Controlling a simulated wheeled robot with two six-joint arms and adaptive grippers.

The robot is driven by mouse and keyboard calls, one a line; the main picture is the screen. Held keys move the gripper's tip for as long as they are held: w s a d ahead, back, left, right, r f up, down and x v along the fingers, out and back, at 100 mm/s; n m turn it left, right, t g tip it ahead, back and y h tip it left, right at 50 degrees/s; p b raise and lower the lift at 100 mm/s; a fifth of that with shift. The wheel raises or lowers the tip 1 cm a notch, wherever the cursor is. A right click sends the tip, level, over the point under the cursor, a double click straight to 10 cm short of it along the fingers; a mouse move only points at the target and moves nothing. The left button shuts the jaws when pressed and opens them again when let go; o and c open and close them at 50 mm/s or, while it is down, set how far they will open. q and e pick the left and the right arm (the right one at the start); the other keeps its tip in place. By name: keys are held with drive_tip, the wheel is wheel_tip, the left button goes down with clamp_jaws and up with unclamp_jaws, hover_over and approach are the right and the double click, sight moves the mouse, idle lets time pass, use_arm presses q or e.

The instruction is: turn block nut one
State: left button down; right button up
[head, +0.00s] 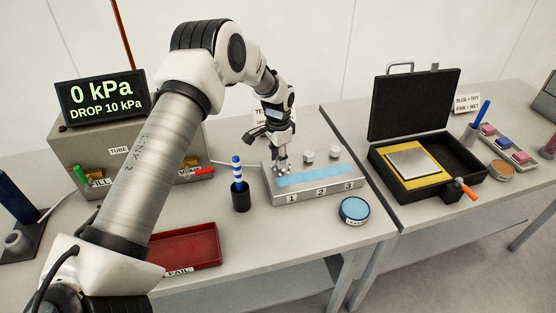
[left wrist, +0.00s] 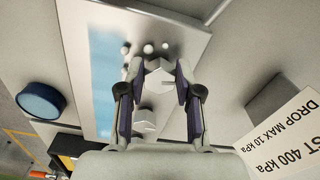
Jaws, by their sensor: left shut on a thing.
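The grey test block (head: 318,192) stands on the table with the labels 1, 2 and 3 along its front and a light blue strip on top. My left gripper (head: 281,165) points down at its left end, behind label 1. In the left wrist view, the gripper (left wrist: 157,78) is shut on a pale nut (left wrist: 158,73), nut one, with a finger on each side. Two other nuts stand free on the block, the middle one (head: 308,156) and the right one (head: 335,151). Small white balls (left wrist: 148,49) show beside the held nut. My right gripper is out of view.
A dark holder (head: 240,198) with a blue-striped stick stands left of the block. A blue round tin (head: 354,209) is at its front right. A red tray (head: 190,250) lies front left. The pressure box (head: 110,152) reads 0 kPa. An open black case (head: 467,168) is on the right table.

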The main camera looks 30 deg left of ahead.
use_arm(q)
drive_tip(key=shift+f+m+b, duration=0.15)
drive_tip(key=shift+m+b, duration=0.15)
drive_tip(key=shift+m, duration=1)
drive_tip(key=c, duration=1)
unclamp_jaws()
drive_tip(key=shift+o, duration=1.1)
drive_tip(key=shift+w, duration=0.25)
